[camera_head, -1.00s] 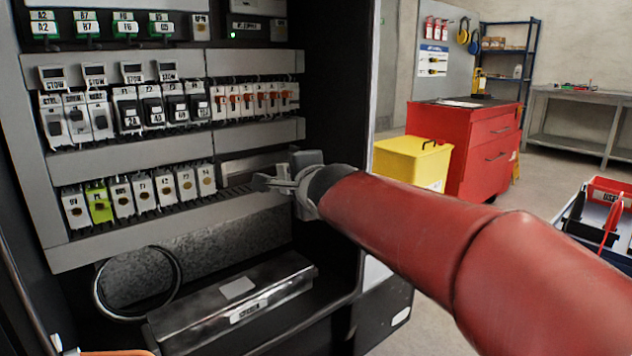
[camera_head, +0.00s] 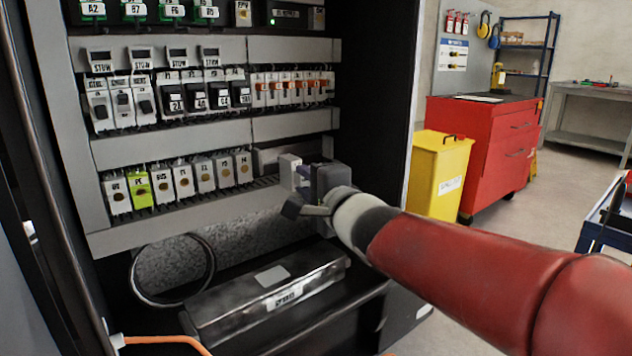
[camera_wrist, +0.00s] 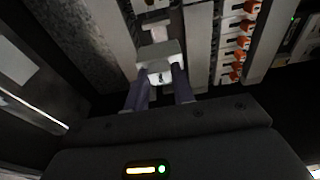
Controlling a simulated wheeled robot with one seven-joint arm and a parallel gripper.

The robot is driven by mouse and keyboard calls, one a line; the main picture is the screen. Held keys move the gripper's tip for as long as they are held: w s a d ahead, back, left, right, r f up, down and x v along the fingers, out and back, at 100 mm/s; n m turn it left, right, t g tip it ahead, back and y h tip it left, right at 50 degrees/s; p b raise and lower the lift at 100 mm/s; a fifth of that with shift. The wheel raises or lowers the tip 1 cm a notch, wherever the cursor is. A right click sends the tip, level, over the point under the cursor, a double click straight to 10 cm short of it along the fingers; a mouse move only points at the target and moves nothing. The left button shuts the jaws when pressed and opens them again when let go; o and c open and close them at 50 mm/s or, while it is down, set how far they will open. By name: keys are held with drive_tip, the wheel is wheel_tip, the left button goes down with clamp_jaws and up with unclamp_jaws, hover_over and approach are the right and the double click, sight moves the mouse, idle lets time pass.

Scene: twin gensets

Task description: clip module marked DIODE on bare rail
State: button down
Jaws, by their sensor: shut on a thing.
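My gripper (camera_head: 304,178) is at the right end of the lowest module row inside the open cabinet. It is shut on a pale module (camera_head: 289,168); in the wrist view the module (camera_wrist: 160,52) sits between both fingers. Its marking is not legible. The bare rail (camera_head: 266,160) shows as a short stretch between the last fitted module (camera_head: 243,167) and my gripper. The held module is in front of or at this stretch; I cannot tell whether it touches the rail. My gripper and wrist hide the rail's right end.
Fitted modules, one yellow-green (camera_head: 140,188), fill the row's left. Slotted grey ducting (camera_head: 200,212) runs below, with a metal box (camera_head: 270,300) on the cabinet floor. The black cabinet side wall (camera_head: 372,100) is close right. A yellow bin (camera_head: 440,170) and red tool cabinet (camera_head: 480,150) stand outside.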

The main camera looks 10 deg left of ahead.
sight(282, 170)
drive_tip(key=shift+s+a+x, duration=0.1)
drive_tip(key=shift+x, duration=1.1)
drive_tip(key=shift+s+a+x, duration=0.1)
drive_tip(key=shift+a+x, duration=0.05)
drive_tip(key=shift+x, duration=1)
drive_tip(key=shift+w+a+r+p, duration=0.15)
drive_tip(key=shift+w+a+p, duration=0.3)
drive_tip(key=shift+a+p, duration=0.05)
drive_tip(key=shift+p+x, duration=0.55)
drive_tip(key=shift+x, duration=0.45)
drive_tip(key=shift+s+a, duration=0.1)
drive_tip(key=shift+s, duration=0.1)
drive_tip(key=shift+w+a+p, duration=0.35)
drive_tip(key=shift+p, duration=0.5)
drive_tip(key=c, duration=1.1)
unclamp_jaws()
